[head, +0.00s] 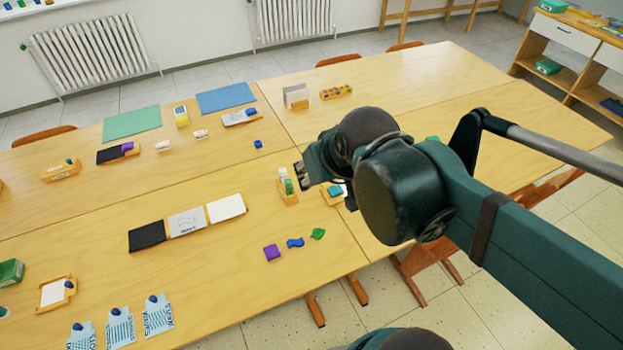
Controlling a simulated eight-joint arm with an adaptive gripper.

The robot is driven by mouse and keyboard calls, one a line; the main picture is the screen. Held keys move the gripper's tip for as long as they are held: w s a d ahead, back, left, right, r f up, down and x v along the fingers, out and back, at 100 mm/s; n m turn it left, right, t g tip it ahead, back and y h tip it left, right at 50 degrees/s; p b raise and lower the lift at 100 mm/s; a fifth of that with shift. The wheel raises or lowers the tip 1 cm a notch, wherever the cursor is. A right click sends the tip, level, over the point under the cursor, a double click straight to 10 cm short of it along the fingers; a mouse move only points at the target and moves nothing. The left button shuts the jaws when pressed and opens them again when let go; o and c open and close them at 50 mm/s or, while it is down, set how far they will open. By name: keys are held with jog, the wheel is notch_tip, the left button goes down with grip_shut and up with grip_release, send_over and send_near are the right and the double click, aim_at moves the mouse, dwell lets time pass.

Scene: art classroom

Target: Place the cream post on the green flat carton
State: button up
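A small cream upright piece (283,173), which looks like the cream post, stands at a wooden holder (289,198) beside a small green piece (289,186). My gripper (301,173) is just to the right of these pieces in the picture, and its fingers are small and dark. I cannot tell whether it touches the cream piece or how far its fingers are apart. A green box (11,272) lies at the far left edge of the table; I cannot tell for sure that it is the green flat carton. My arm hides part of the table on the right.
Black, grey and white panels (187,222) lie left of my gripper. Purple (271,252), blue (295,243) and green (318,234) pieces lie near the front edge. A teal block (334,190) is close on the right. Bare table lies at the front middle.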

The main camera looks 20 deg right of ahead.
jog(key=shift+s+a+f+n, duration=0.2)
jog(key=shift+s+a+n, duration=0.1)
jog(key=shift+s+a, duration=0.55)
